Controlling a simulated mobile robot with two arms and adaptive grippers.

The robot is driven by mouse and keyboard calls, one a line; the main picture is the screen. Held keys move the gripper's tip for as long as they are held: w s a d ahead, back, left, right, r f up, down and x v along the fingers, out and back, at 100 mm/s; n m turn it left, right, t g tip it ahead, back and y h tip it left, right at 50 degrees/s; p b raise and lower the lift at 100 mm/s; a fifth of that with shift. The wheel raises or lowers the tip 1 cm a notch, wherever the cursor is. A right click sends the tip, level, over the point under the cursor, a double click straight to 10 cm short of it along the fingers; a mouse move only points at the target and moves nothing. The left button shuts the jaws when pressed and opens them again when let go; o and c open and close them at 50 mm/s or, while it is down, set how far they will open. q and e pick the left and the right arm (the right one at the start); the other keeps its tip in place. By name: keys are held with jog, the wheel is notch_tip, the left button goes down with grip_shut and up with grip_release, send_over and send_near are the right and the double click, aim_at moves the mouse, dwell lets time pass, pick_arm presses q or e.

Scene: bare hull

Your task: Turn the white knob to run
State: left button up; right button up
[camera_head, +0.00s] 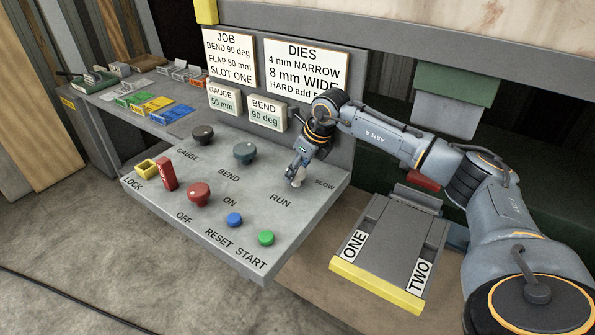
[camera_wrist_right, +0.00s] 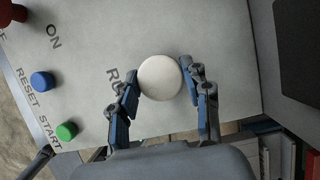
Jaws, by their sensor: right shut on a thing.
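The white knob (camera_wrist_right: 160,77) is on the grey sloped control panel, beside the RUN label, and is round and pale in the right wrist view. In the head view only a bit of the knob (camera_head: 297,182) shows under my right gripper (camera_head: 298,172). My right gripper (camera_wrist_right: 162,95) has its two blue-grey fingers on either side of the knob, shut on it. The RUN label lies below the gripper in the head view, and SLOW is at the right. The knob's pointer mark cannot be made out. My left gripper is not in view.
A slotted die holder (camera_head: 392,240) stands at the right.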

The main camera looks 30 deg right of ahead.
jog(key=m+h+b, duration=0.1)
jog(key=m, duration=0.1)
jog(key=m+b, duration=0.1)
jog(key=m, duration=0.1)
jog(key=shift+a+f+m+h, duration=0.2)
jog(key=shift+m+h, duration=0.1)
jog(key=shift+h, duration=0.1)
jog(key=shift+r+m+h+b, duration=0.1)
jog(key=shift+m+h+b, duration=0.6)
jog(key=shift+m+b, duration=0.9)
jog(key=shift+m+p, duration=0.35)
jog(key=shift+m, duration=0.35)
jog(key=o, duration=1.1)
jog(key=shift+o, duration=0.2)
jog(key=shift+s+r, duration=0.15)
jog(key=shift+r, duration=0.4)
jog(key=v, duration=1.1)
jog(key=shift+a, duration=0.15)
